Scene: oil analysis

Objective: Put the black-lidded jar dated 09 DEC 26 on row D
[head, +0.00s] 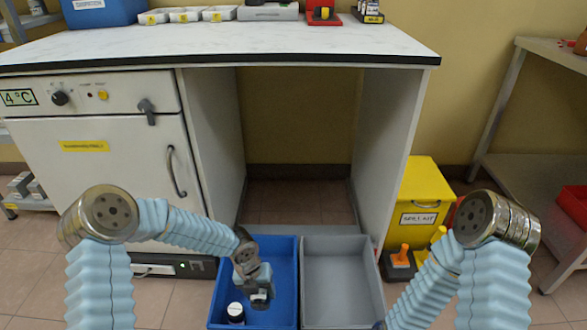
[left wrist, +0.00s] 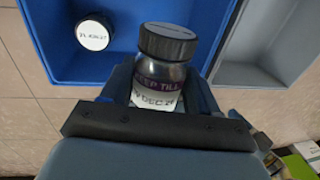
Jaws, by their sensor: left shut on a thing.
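My left gripper (head: 260,300) is over the blue tray and is shut on a jar. No row D marking is visible. My right gripper is out of view.
The blue tray (head: 289,245) stands beside an empty grey tray (head: 340,240). Behind is a bench (head: 230,40) with an open knee space and a 4 °C cabinet (head: 100,190) at left. A yellow spill-kit bin (head: 425,190) and a metal shelf (head: 510,170) stand at right.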

